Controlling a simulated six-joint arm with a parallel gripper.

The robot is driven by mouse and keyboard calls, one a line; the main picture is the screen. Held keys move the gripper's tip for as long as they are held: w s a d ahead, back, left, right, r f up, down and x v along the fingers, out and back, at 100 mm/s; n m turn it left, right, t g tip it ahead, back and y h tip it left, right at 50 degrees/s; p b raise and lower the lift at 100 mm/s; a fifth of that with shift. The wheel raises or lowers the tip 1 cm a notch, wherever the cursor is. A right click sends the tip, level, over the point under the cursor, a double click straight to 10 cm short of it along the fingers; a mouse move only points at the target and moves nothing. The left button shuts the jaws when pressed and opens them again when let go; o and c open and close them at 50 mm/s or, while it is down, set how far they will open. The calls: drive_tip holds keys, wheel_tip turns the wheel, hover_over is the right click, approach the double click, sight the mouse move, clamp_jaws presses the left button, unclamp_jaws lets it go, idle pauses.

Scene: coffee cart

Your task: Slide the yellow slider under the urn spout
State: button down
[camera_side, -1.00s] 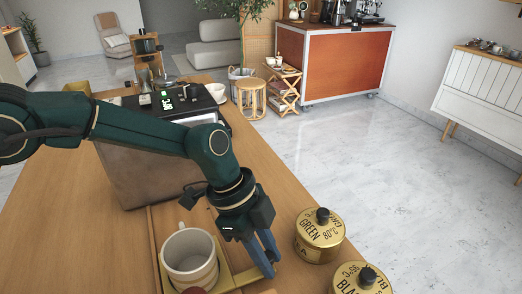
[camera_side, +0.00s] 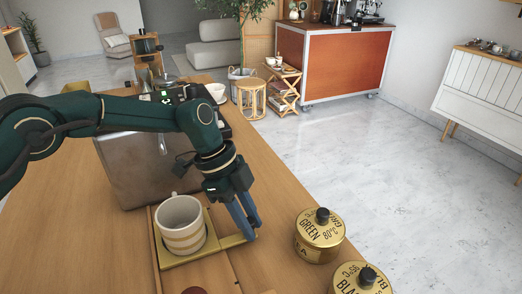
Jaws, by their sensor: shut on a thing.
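The yellow slider (camera_side: 172,260) is a flat tray on a wooden track on the table, with an arm reaching out to the right. A white mug with tan bands (camera_side: 182,226) stands upright on it. My gripper (camera_side: 246,232) points down to the right of the mug, its blue fingers shut on the slider's right end. A grey metal box-shaped machine (camera_side: 135,170) stands behind the mug; my arm passes in front of its top. I cannot make out the urn spout clearly.
A gold tin marked GREEN (camera_side: 320,238) stands right of my gripper, with a second gold tin (camera_side: 362,282) nearer the front. A dark red round thing (camera_side: 194,291) shows at the bottom edge. The wooden table (camera_side: 262,185) is clear behind my gripper.

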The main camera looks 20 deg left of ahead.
drive_tip(key=shift+w+a, duration=0.5)
drive_tip(key=shift+w, duration=0.05)
drive_tip(key=c, duration=0.7)
unclamp_jaws()
drive_tip(key=shift+s, duration=0.1)
